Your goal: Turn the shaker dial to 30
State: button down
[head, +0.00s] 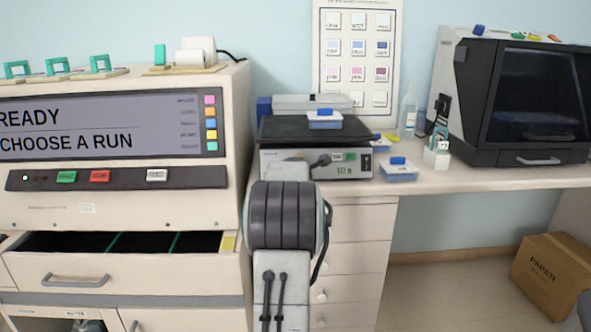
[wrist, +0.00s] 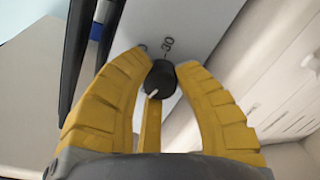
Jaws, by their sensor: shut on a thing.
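The shaker (head: 272,164) stands on the bench in the head view, a pale box with a dark top plate. A small display on its front appears to read 10 s. In the wrist view its black dial (wrist: 159,84) sits between the yellow fingers of my gripper (wrist: 165,66), which is shut on it. A white pointer line shows on the dial's lower left side. A printed 30 (wrist: 168,44) shows on the panel just above the dial; other marks are hidden by the fingers. In the head view my arm hides part of the shaker's front.
A clear box with a blue lid (head: 324,119) sits on the shaker plate. Another blue-lidded box (head: 398,170) stands to its right. A large stainer (head: 120,120) with an open drawer (head: 75,281) is at left. A dark-windowed machine (head: 535,95) stands at right.

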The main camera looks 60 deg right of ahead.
jog(key=shift+s+r+m, duration=0.1)
jog(key=shift+m, duration=0.7)
jog(key=c, duration=0.9)
grip_release()
jog(key=shift+d, duration=0.1)
jog(key=v, duration=1.2)
jog(key=shift+b, duration=0.35)
